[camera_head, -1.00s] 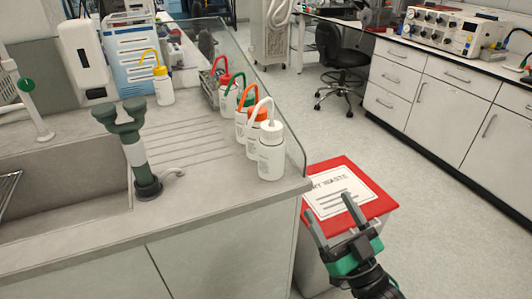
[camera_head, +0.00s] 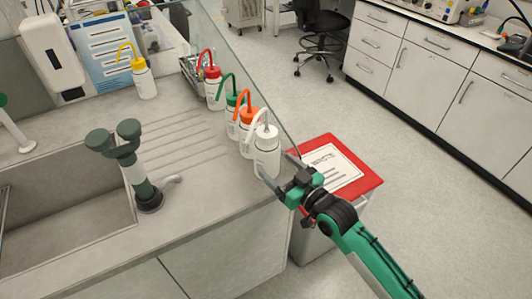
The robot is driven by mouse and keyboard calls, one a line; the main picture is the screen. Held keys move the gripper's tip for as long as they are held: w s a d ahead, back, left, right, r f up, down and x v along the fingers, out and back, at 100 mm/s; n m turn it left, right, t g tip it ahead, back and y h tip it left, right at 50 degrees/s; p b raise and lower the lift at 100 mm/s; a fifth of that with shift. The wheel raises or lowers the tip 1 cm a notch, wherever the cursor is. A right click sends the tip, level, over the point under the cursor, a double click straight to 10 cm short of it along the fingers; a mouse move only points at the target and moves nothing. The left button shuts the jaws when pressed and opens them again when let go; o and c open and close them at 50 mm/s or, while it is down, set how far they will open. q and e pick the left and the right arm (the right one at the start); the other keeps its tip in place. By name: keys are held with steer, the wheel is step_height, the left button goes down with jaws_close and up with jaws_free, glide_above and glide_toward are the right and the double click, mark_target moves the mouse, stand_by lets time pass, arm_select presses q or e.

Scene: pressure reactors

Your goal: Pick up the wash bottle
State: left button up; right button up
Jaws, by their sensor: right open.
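Several wash bottles with bent spouts stand upright on the bench. The white-capped one (camera_head: 267,158) is nearest, at the right end of a row. Behind it are the orange-capped (camera_head: 247,126), green-capped (camera_head: 233,108) and red-capped (camera_head: 213,90) ones. A yellow-capped one (camera_head: 145,82) stands apart, farther left. My right gripper (camera_head: 276,163) is open and empty, its fingers pointing up-left at the lower body of the white-capped bottle. One fingertip overlaps the bottle in the picture; I cannot tell whether it touches. My left gripper is not in view.
A clear screen (camera_head: 245,65) runs along the bench's right edge behind the bottles. A red-lidded waste bin (camera_head: 365,181) stands below, right of the bench. A green tap (camera_head: 135,165) rises by the sink (camera_head: 70,195). The ribbed drainboard (camera_head: 190,130) is clear.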

mark_target(276, 165)
steer(key=shift+x, duration=1)
steer(key=shift+w+a+r, duration=0.15)
steer(key=shift+w+a, duration=0.25)
steer(key=p+x, duration=0.1)
steer(key=x, duration=0.3)
steer(key=c, duration=0.4)
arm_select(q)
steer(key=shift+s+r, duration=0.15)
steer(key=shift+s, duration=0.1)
arm_select(e)
steer(key=shift+c, duration=0.5)
